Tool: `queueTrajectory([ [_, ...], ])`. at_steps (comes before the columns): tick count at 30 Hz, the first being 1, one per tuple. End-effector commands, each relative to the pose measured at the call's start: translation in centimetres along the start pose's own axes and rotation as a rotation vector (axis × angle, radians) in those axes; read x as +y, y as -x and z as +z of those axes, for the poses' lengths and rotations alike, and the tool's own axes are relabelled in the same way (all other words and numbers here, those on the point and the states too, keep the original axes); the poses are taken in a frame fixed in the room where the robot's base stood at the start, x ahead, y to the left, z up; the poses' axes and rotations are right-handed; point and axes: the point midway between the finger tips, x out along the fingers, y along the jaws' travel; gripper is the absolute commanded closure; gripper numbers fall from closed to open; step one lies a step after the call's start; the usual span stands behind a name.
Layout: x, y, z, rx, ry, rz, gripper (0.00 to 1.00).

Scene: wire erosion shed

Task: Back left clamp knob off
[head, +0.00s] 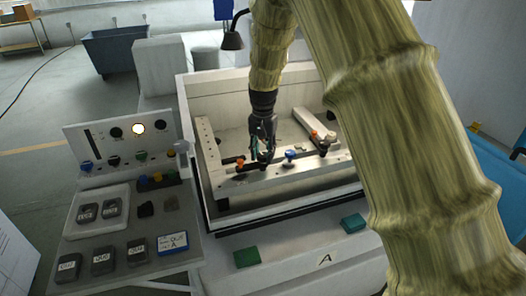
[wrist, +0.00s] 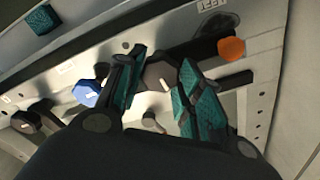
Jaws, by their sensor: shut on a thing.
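My gripper (head: 264,158) is over the near rail of the machine's work frame. In the wrist view, its teal-padded fingers (wrist: 158,85) are shut on a dark grey-brown knob (wrist: 158,76) with a pale mark. An orange knob (head: 240,163) is left of the gripper and a blue knob (head: 290,154) right of it. In the wrist view the order is reversed, with the orange knob (wrist: 231,48) right and the blue knob (wrist: 87,92) left. I cannot tell whether the held knob is still on its stud, or which clamp it belongs to.
The tub's walls (head: 205,225) surround the frame. Another orange knob (head: 314,134) is at the right. Green blocks (head: 246,257) lie on the front ledge. A control panel (head: 120,140) and a tray (head: 96,232) of grey blocks stand left.

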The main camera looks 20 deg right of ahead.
Motion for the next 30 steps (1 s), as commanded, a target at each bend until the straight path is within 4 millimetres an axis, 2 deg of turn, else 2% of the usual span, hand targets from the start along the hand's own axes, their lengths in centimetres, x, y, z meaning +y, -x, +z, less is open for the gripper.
queueTrajectory([
  [30,-0.06,0.21,-0.06,0.002,0.958,-0.002,0.88],
])
